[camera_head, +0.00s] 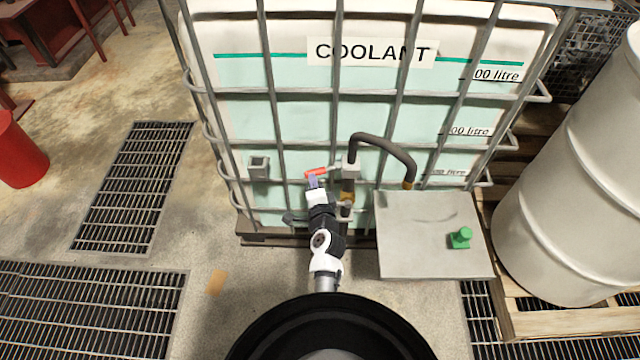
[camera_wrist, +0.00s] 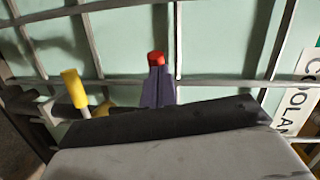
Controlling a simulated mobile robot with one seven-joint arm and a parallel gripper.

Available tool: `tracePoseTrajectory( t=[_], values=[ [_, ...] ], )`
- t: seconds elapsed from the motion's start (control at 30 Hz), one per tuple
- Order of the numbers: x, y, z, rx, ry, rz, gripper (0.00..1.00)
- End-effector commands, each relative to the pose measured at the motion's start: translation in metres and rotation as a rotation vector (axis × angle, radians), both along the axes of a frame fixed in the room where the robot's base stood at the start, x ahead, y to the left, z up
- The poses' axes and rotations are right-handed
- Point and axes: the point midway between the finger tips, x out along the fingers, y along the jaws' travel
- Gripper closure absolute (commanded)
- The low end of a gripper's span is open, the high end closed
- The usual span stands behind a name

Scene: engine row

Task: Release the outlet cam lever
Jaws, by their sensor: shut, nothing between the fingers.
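A red lever (camera_head: 316,172) sits at the outlet on the front of the coolant tank; its red end (camera_wrist: 156,58) shows just past my fingertips in the wrist view. My gripper (camera_head: 313,182) is shut and empty, with its purple-grey fingers (camera_wrist: 157,88) at the red lever; I cannot tell whether they touch it. A grey outlet fitting (camera_head: 352,168) with a brass part (camera_head: 347,188) stands just right of the lever. Small grey pieces show either side of my wrist, partly hidden by it. I cannot tell which part is the cam lever.
The caged coolant tank (camera_head: 375,52) fills the back. A white drum (camera_head: 585,170) stands right. The floor at left is mostly clear, with grates (camera_head: 135,185).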

Motion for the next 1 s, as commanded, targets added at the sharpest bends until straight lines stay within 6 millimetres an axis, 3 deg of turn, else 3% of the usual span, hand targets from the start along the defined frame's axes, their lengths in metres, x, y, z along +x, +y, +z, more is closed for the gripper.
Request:
tracePoseTrajectory(
  t=[0.4, 1.0],
  values=[
    [0.017, 0.015, 0.000, 0.000, 0.001, 0.003, 1.00],
    [0.027, 0.020, 0.002, 0.001, -0.003, 0.003, 1.00]
  ],
)
